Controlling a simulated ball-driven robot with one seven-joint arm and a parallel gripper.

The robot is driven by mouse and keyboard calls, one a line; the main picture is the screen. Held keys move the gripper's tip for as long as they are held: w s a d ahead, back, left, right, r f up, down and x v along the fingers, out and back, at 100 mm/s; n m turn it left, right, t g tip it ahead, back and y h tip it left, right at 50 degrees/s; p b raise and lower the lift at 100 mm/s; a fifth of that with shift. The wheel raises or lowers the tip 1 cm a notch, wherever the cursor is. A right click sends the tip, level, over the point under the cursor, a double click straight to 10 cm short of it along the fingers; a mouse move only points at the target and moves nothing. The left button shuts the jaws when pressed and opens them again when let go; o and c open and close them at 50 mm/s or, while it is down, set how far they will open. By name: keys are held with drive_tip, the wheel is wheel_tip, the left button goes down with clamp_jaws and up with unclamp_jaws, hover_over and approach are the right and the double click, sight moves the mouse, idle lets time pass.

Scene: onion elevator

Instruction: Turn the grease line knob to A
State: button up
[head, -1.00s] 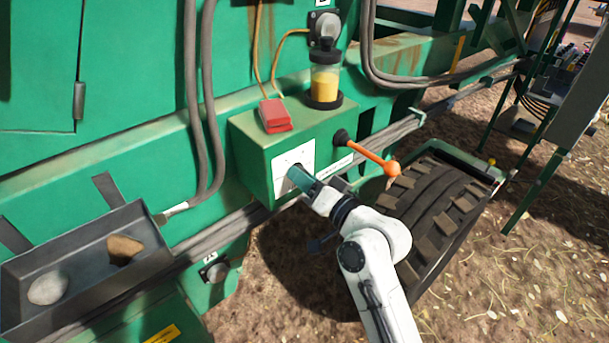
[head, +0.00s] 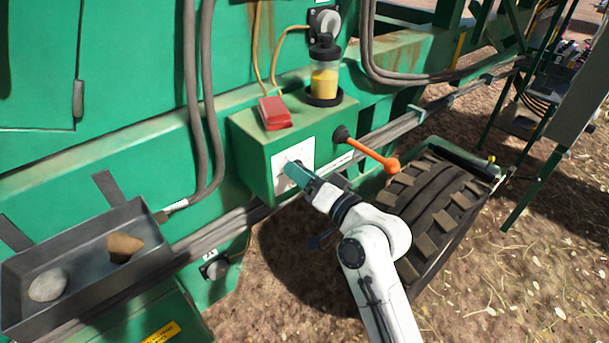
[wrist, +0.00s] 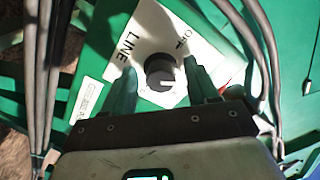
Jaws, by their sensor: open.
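The grease line knob (wrist: 160,72) is black and round, on a white label plate (head: 306,152) on the front of a green box. In the wrist view the plate (wrist: 128,32) reads "LINE" and partly "OFF"; I cannot make out an A. A pale mark shows on the knob's lower right part. My gripper (wrist: 159,76) is open, with one green finger on each side of the knob; I cannot tell whether they touch it. In the head view my gripper (head: 292,170) is at the plate and hides most of the knob.
The green box (head: 262,140) carries a red switch cover (head: 275,113) and a jar of yellow grease (head: 325,78). An orange-handled lever (head: 370,155) sticks out to the right, above a tyre (head: 435,210). A grey tray (head: 85,270) with two lumps is at left.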

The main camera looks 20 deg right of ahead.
drive_tip(key=b+v, duration=0.2)
drive_tip(key=v, duration=0.8)
drive_tip(key=shift+s+d+b, duration=0.15)
drive_tip(key=shift+s+b, duration=0.25)
